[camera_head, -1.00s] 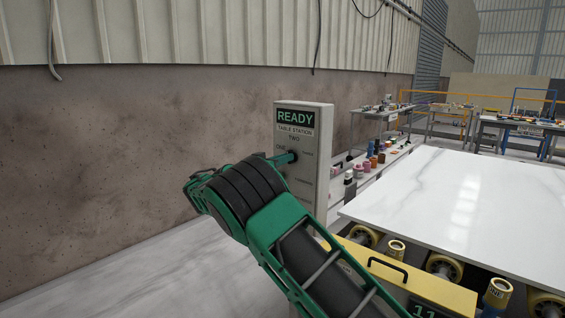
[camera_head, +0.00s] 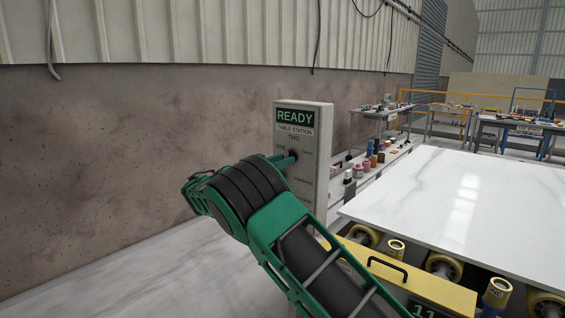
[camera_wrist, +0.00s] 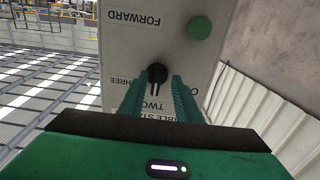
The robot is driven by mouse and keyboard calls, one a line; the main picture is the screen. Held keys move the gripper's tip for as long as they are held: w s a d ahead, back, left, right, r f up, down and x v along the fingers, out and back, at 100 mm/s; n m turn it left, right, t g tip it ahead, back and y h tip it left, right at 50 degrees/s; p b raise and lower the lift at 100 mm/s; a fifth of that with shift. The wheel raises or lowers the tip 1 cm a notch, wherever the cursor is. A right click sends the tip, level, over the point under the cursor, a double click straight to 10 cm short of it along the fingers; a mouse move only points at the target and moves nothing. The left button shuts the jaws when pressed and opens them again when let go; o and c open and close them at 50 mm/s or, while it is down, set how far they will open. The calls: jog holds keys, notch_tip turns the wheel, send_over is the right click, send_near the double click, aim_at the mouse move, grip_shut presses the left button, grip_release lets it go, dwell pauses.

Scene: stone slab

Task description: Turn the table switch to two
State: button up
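The table switch is a small black knob (camera_wrist: 157,73) on the front of a grey control box (camera_head: 322,180). The box's sign reads READY, TABLE STATION. In the wrist view the panel appears upside down, with the labels TWO, THREE and FORWARD around the knob and part of ONE hidden behind a finger. My gripper (camera_wrist: 159,83) has its two green fingers apart, one on each side of the knob. A small gap seems to show between fingers and knob. In the head view my gripper (camera_head: 292,160) reaches the box front from the left. The knob's pointing direction is unclear.
A green button (camera_wrist: 200,28) is on the same panel near the knob. A white marble slab (camera_head: 470,205) lies on rollers at the right, with a yellow handled part (camera_head: 425,287) in front. A shelf with small bottles (camera_head: 372,163) stands behind the box.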

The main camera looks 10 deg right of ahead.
jog(key=shift+s+d+r, duration=0.1)
jog(key=shift+r, duration=0.15)
jog(key=v, duration=1)
jog(key=shift+s+a+f, duration=0.15)
jog(key=shift+a, duration=0.15)
